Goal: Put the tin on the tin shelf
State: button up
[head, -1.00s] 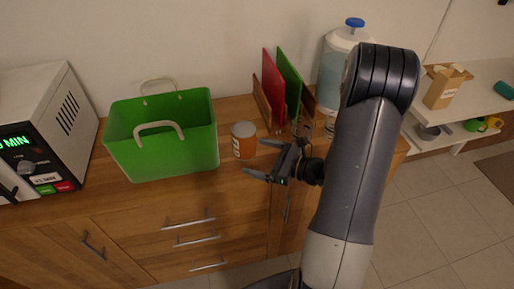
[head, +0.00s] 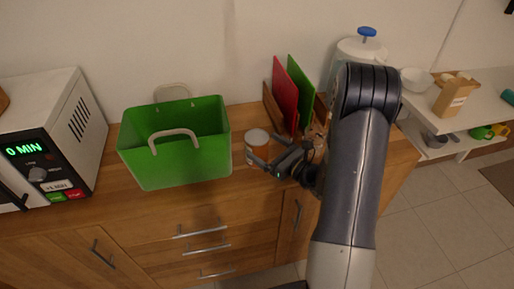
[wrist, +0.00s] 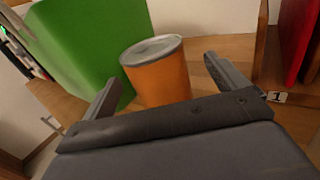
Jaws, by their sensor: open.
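In the wrist view the tin (wrist: 158,75) is just ahead of the jaws, roughly between the two fingertips. My gripper (head: 268,165) is open beside the tin, in front and to its right; its fingers also show in the wrist view (wrist: 160,85). I cannot tell if a finger touches the tin. No shelf is clearly marked as the tin shelf.
A green bin (head: 182,168) with handles stands left of the tin. A rack holds a red board (head: 285,95) and a green board (head: 300,82). A microwave (head: 45,125) is at far left. White shelves (head: 472,112) at right hold a bowl, a carton and cups.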

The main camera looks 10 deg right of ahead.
aim_at(257, 143)
jog(key=shift+a+p+x, duration=0.2)
jog(key=shift+p+x, duration=0.2)
jog(key=shift+x, duration=1.55)
jog(key=shift+s, duration=0.1)
jog(key=shift+c, duration=0.3)
jog(key=c, duration=1.4)
